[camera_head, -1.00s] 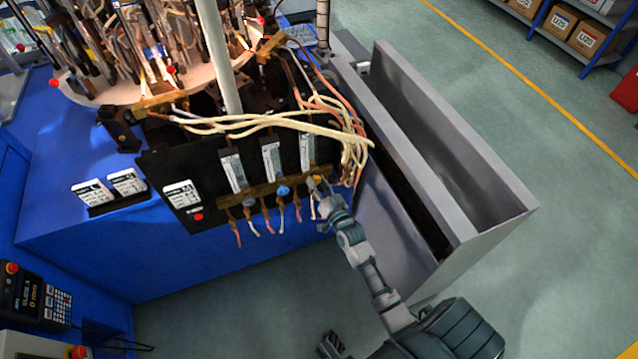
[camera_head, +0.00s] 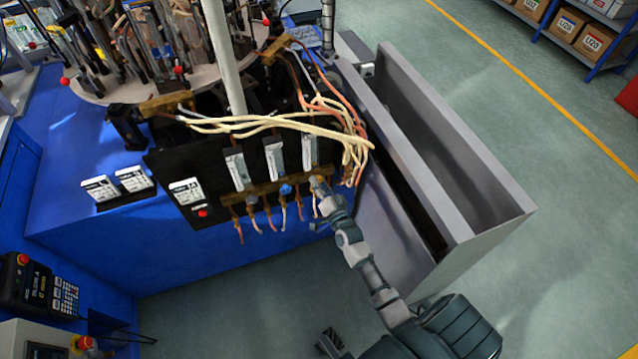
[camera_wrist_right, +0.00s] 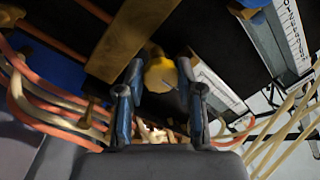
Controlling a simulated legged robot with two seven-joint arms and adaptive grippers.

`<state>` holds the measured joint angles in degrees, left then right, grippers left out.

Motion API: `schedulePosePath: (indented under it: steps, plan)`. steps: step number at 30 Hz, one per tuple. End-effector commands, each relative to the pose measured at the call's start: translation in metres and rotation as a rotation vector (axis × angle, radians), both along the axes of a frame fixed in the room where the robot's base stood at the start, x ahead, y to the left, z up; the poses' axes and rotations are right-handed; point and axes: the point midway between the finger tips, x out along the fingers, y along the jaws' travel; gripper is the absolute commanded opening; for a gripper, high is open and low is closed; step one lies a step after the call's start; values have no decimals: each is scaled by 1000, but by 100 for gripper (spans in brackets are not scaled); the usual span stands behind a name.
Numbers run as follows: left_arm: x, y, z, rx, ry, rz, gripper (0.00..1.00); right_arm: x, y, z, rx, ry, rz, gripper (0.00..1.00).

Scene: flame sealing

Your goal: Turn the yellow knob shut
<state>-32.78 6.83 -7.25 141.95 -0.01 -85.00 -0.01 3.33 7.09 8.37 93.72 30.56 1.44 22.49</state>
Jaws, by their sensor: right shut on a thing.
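The yellow knob (camera_wrist_right: 160,74) sits on the brass manifold bar (camera_wrist_right: 130,38), and in the right wrist view it lies between the two fingers of my right gripper (camera_wrist_right: 160,85). In the head view my right gripper (camera_head: 320,188) is at the right end of the manifold bar (camera_head: 262,191) and hides most of the knob. The right gripper is shut on the knob. A blue knob (camera_head: 286,189) is farther left along the same bar. My left gripper (camera_head: 331,342) shows only in part at the bottom edge, and its opening is unclear.
Pale and orange hoses (camera_head: 345,135) hang close above and right of the knob. Several flow meters (camera_head: 275,158) stand above the bar on the black panel. A grey metal trough (camera_head: 450,190) is right of my right arm. The floor in front is clear.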

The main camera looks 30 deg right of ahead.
Motion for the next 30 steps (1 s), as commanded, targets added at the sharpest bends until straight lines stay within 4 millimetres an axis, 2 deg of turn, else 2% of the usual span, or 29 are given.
schedulePosePath:
  steps: [4, 5, 7, 8, 16, 20, 30]
  plan:
    - [0, 0, 0, 0, 0, 0, 40, 1, -2, 2, 0, -3, -2, 1]
    - [0, 0, 0, 0, 0, 0, 40, 1, -2, 2, 0, -3, -2, 41]
    - [0, 0, 0, 0, 0, 0, 40, 1, -2, 2, -1, -3, -2, 59]
    - [0, 0, 0, 1, 0, 0, 40, 0, -1, 2, -1, -3, -2, 61]
    - [1, -1, 0, -1, -3, -1, 40, -1, -1, 1, -1, -1, -1, 61]
    - [1, -1, 0, -1, -4, -1, 40, -9, 1, 0, -1, -1, -1, 61]
    - [0, 0, 0, -1, -3, 0, 40, -80, 11, -7, 0, 3, -1, 61]
